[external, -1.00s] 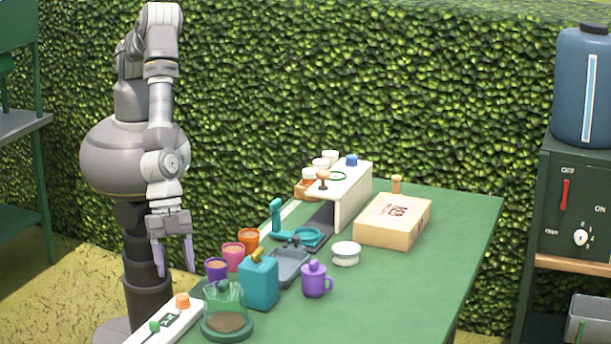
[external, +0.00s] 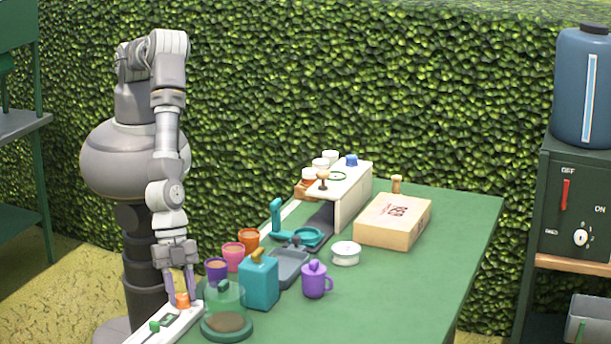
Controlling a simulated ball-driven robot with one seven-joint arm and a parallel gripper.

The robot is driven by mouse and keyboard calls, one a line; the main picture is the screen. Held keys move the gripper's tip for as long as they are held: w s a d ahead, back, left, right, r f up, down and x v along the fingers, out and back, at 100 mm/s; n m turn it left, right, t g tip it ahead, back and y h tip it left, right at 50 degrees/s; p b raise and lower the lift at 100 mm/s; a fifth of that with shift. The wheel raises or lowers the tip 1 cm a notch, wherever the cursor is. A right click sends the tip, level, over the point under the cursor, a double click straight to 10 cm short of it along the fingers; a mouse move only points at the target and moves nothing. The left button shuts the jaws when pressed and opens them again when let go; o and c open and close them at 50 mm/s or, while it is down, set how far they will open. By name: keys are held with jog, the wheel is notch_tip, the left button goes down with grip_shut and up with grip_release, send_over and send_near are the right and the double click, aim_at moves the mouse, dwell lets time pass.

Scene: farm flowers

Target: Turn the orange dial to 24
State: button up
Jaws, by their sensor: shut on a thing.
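The orange dial (external: 182,300) sits on a white panel (external: 150,335) at the near left edge of the green table. My gripper (external: 182,298) points down over it, with its two purple fingers on either side of the dial, shut on it. A small dark display (external: 168,320) lies on the panel beside the dial; its reading is too small to make out. A green knob or lever (external: 154,327) stands further along the panel. The fingers partly hide the dial.
A clear dome on a green base (external: 228,323) and a teal canister (external: 259,283) stand close right of my gripper. Purple (external: 216,269), pink (external: 233,256) and orange (external: 248,239) cups line the table's left edge. The table's right side (external: 420,290) is clear.

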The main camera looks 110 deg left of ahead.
jog(key=shift+m, duration=0.4)
jog(key=m, duration=0.2)
jog(key=m+g+h, duration=0.1)
jog(key=shift+w+a+m+g, duration=0.1)
jog(key=shift+w+m+g, duration=0.05)
jog(key=shift+m+g, duration=0.2)
jog(key=m+b, duration=0.1)
jog(key=m, duration=0.1)
jog(key=m+g, duration=0.1)
jog(key=m, duration=0.1)
jog(key=shift+w+f+b, duration=0.1)
jog(key=shift+f+b, duration=0.1)
jog(key=shift+b, duration=0.2)
jog(key=m+g+b, duration=0.2)
jog(key=m+b, duration=0.3)
jog(key=shift+w, duration=0.15)
jog(key=m+b, duration=0.1)
jog(key=m, duration=0.1)
jog(key=m+g+b, duration=0.1)
jog(key=b, duration=0.1)
jog(key=shift+m+g+y, duration=0.25)
jog(key=shift+m+y, duration=0.05)
jog(key=shift+m, duration=0.05)
jog(key=shift+r+m+g+y+b, duration=0.15)
jog(key=shift+m+g+y+b, duration=0.25)
jog(key=shift+m+b, duration=0.85)
jog(key=shift+w, duration=0.1)
